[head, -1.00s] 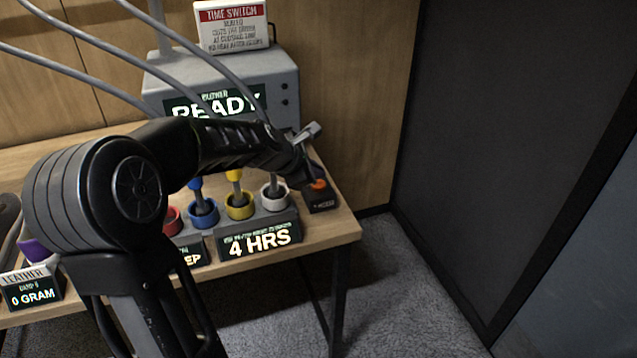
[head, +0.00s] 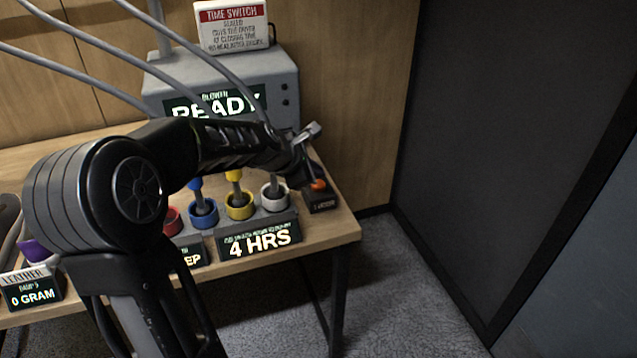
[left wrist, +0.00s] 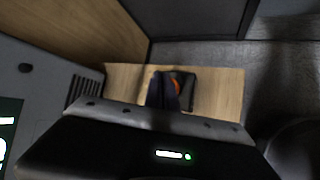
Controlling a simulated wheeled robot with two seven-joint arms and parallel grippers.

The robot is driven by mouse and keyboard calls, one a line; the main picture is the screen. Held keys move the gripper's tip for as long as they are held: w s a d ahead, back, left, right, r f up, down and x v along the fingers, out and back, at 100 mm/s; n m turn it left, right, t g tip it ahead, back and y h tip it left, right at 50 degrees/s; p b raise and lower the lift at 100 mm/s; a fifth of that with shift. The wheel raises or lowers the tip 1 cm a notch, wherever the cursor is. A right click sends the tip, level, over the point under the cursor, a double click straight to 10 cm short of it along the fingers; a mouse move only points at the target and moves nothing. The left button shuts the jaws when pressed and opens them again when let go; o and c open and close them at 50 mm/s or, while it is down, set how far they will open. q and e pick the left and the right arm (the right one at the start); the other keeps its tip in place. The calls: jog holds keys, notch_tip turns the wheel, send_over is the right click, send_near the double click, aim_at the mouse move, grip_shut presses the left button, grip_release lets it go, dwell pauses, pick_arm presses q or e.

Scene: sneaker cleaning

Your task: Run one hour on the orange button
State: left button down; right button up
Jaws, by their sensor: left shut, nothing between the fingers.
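The orange button (head: 319,185) sits on a small black box (head: 321,203) at the right end of the table; its label is too small to read surely. My left gripper (head: 312,182) is shut and empty, with its fingertips at the button's left side. In the left wrist view the dark fingers (left wrist: 163,92) cover part of the orange button (left wrist: 175,86). I cannot tell whether they touch it. The display below the coloured cups reads 4 HRS (head: 260,242). My right gripper is not in view.
A grey blower box (head: 290,70) reading READY stands behind, with a TIME SWITCH sign (head: 232,28) on top. Red, blue (head: 203,215), yellow (head: 239,207) and white cups (head: 275,197) stand left of the button. A LEATHER, 0 GRAM display (head: 32,290) is at far left.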

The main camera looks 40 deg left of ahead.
aim_at(316, 186)
pick_arm(q)
jog(key=shift+f, duration=0.1)
dwell(0.4)
jog(key=shift+f, duration=0.3)
jog(key=shift+f+b, duration=0.55)
jog(key=shift+b, duration=0.15)
dwell(0.5)
dwell(0.3)
jog(key=shift+r+p, duration=0.95)
jog(key=shift+p, duration=0.1)
notch_tip(316, 186, up, 5)
jog(key=p, duration=0.5)
